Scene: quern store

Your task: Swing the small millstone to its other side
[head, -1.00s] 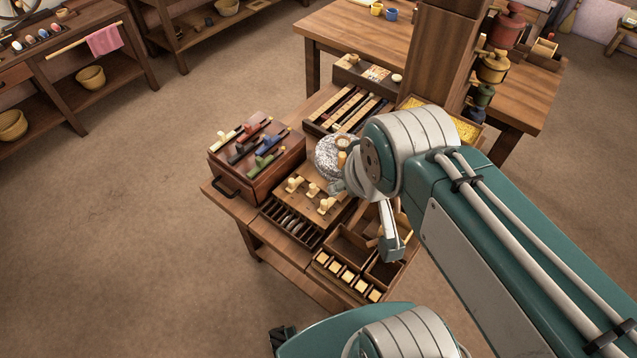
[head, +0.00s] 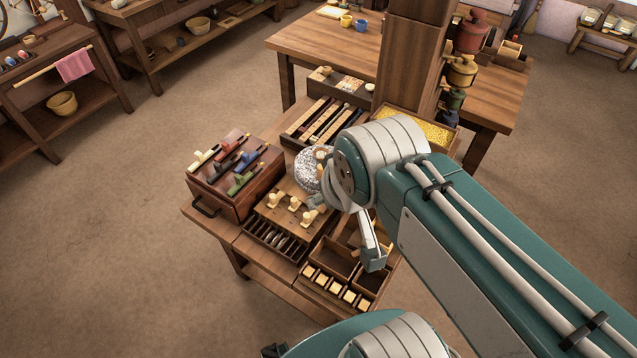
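The small millstone (head: 306,172) is a speckled grey round stone on the workbench, between the wooden chest with coloured handles and my arm. Its right part is hidden by my wrist. A pale wooden piece shows at its top edge; I cannot tell whether it is the stone's handle. My gripper (head: 322,197) shows only in part, as grey pieces below my wrist at the stone's right front edge. I cannot tell whether it touches the stone or whether its fingers are open or shut.
The wooden chest (head: 216,190) stands left of the stone. A board with pale knobs (head: 270,208) is in front, and compartment boxes (head: 338,258) are front right. A tray of yellow grain (head: 430,130) and a thick post (head: 405,65) stand behind. Floor left of the bench is clear.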

